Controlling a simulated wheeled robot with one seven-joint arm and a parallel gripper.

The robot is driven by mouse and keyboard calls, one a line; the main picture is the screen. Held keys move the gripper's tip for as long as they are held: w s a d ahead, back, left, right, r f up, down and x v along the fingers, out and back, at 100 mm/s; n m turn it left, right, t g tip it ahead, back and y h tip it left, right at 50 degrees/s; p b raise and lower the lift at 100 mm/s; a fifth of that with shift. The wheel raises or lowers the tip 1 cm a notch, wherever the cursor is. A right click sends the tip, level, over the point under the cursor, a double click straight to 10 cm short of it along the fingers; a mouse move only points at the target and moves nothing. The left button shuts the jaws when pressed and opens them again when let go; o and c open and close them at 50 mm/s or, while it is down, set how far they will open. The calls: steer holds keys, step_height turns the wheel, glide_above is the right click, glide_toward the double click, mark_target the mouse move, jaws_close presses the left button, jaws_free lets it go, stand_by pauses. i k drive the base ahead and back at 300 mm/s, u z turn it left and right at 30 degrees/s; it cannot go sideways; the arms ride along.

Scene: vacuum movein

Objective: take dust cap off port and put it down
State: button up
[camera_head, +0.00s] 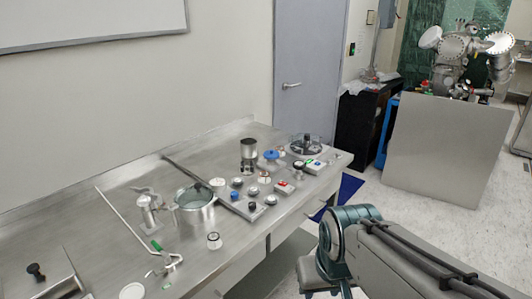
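A metal vacuum chamber (460,50) with several round flanged ports stands at the back right, behind a plain grey panel (440,150). A pale round disc (430,38) faces out at its upper left, and another round end (500,43) shows at its right. I cannot tell from here which of these is a dust cap. My arm reaches in from the lower right, with a teal joint in front of the bench. My gripper is not in view.
A steel bench (75,225) runs along the left wall. It carries a round metal pot (195,208), a dark-topped cylinder (249,154), several small caps and fittings, and a bent rod (122,218). A black cabinet (362,128) stands behind.

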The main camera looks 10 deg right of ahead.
mark_target(271, 154)
steer(key=z, duration=0.35)
steer(key=i, duration=0.35)
steer(key=z, duration=0.75)
steer(key=i, duration=1.3)
steer(key=u, duration=1)
steer(key=i, duration=0.25)
steer(key=u, duration=0.35)
